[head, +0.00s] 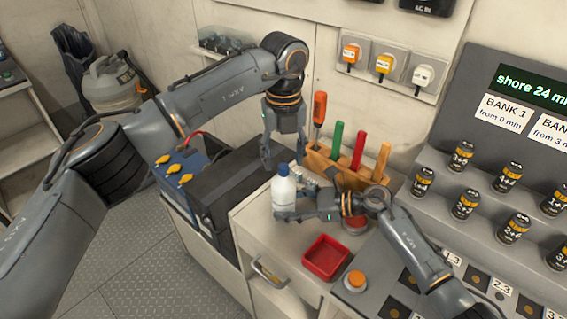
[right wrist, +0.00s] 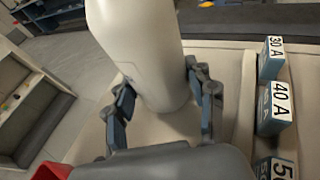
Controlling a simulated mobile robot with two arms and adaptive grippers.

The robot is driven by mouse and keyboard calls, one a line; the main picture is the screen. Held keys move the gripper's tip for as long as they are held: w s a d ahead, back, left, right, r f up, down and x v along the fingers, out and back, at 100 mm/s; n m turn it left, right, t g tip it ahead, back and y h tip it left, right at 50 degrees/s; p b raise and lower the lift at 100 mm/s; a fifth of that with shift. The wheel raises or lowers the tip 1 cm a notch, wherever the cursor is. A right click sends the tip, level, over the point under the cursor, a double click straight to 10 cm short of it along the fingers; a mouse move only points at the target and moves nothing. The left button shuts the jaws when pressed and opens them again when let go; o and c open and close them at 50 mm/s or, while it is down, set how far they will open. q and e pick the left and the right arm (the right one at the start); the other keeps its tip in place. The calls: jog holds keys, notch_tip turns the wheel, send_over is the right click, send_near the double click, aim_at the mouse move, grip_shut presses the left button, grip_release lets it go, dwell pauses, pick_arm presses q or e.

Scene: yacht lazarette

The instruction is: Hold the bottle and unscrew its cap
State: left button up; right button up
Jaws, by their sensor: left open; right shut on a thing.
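The white bottle (head: 284,193) stands upright on the light cabinet top, with its blue cap (head: 283,170) on. My right gripper (head: 290,213) is shut around the bottle's lower body from the right. In the right wrist view the white bottle (right wrist: 145,50) rises between the two fingers of my right gripper (right wrist: 163,95); its cap is outside that view. My left gripper (head: 283,160) points down over the cap, its fingers open and spread to either side. I cannot tell whether they touch the cap.
A wooden rack (head: 338,172) with coloured-handled tools stands behind the bottle. A red tray (head: 326,258) and an orange-topped button (head: 355,280) lie in front. A black battery box (head: 228,185) is to the left. Fuse blocks (right wrist: 280,100) stand right of the bottle in the wrist view.

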pick_arm(q)
jog(key=shift+r, duration=2.2)
pick_arm(e)
jog(key=o, duration=1.1)
